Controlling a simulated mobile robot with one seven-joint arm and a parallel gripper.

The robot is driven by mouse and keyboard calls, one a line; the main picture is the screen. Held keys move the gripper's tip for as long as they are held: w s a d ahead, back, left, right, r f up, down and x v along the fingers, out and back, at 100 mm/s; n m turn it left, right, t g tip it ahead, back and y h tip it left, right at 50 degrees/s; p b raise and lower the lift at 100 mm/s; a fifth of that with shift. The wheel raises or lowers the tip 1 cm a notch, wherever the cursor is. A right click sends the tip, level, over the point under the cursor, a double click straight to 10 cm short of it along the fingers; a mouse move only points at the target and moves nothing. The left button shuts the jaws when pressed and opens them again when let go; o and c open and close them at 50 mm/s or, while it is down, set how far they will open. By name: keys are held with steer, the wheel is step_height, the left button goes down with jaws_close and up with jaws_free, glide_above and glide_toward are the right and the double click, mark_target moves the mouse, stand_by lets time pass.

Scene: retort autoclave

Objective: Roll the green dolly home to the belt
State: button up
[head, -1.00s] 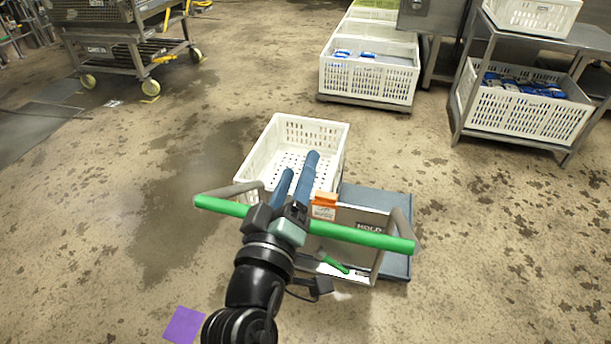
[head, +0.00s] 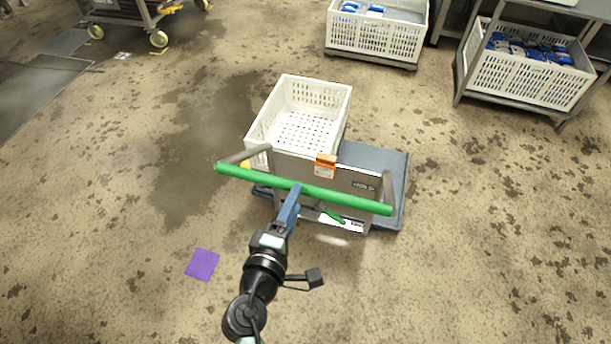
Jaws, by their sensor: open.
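The green dolly has a green push bar (head: 305,190) on two grey brackets, a grey upright panel and a blue-grey deck (head: 388,165). An empty white slotted crate (head: 262,132) stands on the left of the deck, leaving the right part bare. My gripper (head: 294,196) is at the near side of the green bar, around its middle. Its blue fingers overlap in this view; they are open, not clamped on the bar. Their tips reach the bar, but I cannot tell whether they touch it. The belt cannot be made out.
A purple floor square (head: 202,265) lies left of my arm. A white crate on a low dolly (head: 375,40) stands at the back. A metal rack (head: 462,85) with a crate of blue packs is at the back right. A wheeled cart (head: 140,20) is at the back left. Floor left of the dolly is clear.

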steer(key=b+x, duration=0.1)
steer(key=x, duration=0.7)
jaws_close()
stand_by(1.3)
